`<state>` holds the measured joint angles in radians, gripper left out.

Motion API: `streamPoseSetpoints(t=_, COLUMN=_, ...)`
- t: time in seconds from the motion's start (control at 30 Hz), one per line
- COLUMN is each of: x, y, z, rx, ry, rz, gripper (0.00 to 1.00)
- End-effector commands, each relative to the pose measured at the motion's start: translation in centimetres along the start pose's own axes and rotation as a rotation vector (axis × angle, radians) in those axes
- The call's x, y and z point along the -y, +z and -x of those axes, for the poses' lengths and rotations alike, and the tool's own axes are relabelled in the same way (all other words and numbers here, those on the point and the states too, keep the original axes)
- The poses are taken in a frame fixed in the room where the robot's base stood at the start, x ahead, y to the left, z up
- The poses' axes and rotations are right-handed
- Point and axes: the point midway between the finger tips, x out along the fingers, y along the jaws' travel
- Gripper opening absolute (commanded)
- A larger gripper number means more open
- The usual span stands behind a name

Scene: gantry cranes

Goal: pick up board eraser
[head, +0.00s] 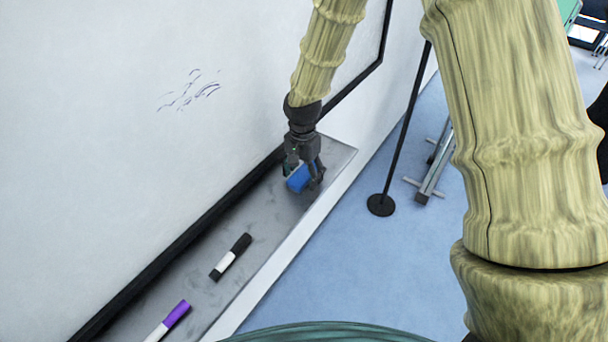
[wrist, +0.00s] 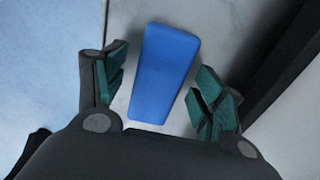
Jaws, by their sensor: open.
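The board eraser (head: 299,179) is a blue block lying on the grey tray below the whiteboard, near the tray's far end. In the wrist view the blue eraser (wrist: 163,75) lies between the two open fingers, its long side running up and down the picture. My gripper (head: 305,177) reaches down over it and partly hides it in the head view. In the wrist view my gripper (wrist: 160,90) is open, with green pads on each side of the eraser. A gap shows between the eraser and the pads on both sides.
The grey tray (head: 200,262) also holds a black-capped marker (head: 231,257) and a purple-capped marker (head: 170,320) nearer to me. The whiteboard (head: 100,120) rises behind the tray. A dark pole on a round base (head: 381,205) stands on the blue floor to the right.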

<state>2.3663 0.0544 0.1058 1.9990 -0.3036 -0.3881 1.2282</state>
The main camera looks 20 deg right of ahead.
Motion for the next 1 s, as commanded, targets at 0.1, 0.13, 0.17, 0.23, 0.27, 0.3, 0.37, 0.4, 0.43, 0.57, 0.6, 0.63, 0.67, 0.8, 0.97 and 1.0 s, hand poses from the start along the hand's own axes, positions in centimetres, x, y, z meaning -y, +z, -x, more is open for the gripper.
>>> streamPoseSetpoints(t=0.1, x=0.0, y=0.0, z=0.0, rx=0.000, ry=0.000, rz=0.000, gripper=0.64)
streamPoseSetpoints(t=0.13, x=0.0, y=0.0, z=0.0, rx=0.000, ry=0.000, rz=0.000, gripper=0.59)
streamPoseSetpoints(t=0.17, x=0.0, y=0.0, z=0.0, rx=0.000, ry=0.000, rz=0.000, gripper=0.53)
streamPoseSetpoints(t=0.23, x=0.0, y=0.0, z=0.0, rx=0.000, ry=0.000, rz=0.000, gripper=0.41)
streamPoseSetpoints(t=0.27, x=0.0, y=0.0, z=0.0, rx=0.000, ry=0.000, rz=0.000, gripper=0.35)
streamPoseSetpoints(t=0.3, x=0.0, y=0.0, z=0.0, rx=0.000, ry=0.000, rz=0.000, gripper=0.28)
streamPoseSetpoints(t=0.37, x=0.0, y=0.0, z=0.0, rx=0.000, ry=0.000, rz=0.000, gripper=0.20)
streamPoseSetpoints(t=0.4, x=0.0, y=0.0, z=0.0, rx=0.000, ry=0.000, rz=0.000, gripper=0.20)
streamPoseSetpoints(t=0.43, x=0.0, y=0.0, z=0.0, rx=0.000, ry=0.000, rz=0.000, gripper=0.20)
streamPoseSetpoints(t=0.57, x=0.0, y=0.0, z=0.0, rx=0.000, ry=0.000, rz=0.000, gripper=0.20)
streamPoseSetpoints(t=0.6, x=0.0, y=0.0, z=0.0, rx=0.000, ry=0.000, rz=0.000, gripper=0.20)
streamPoseSetpoints(t=0.63, x=0.0, y=0.0, z=0.0, rx=0.000, ry=0.000, rz=0.000, gripper=0.20)
streamPoseSetpoints(t=0.67, x=0.0, y=0.0, z=0.1, rx=0.000, ry=0.000, rz=0.000, gripper=0.20)
streamPoseSetpoints(t=0.8, x=0.0, y=0.0, z=0.5, rx=-0.001, ry=-0.001, rz=0.001, gripper=0.20)
streamPoseSetpoints(t=0.97, x=0.1, y=-0.1, z=1.8, rx=-0.001, ry=-0.003, rz=-0.001, gripper=0.20)
streamPoseSetpoints(t=1.0, x=0.1, y=-0.1, z=2.2, rx=-0.002, ry=-0.003, rz=-0.001, gripper=0.20)
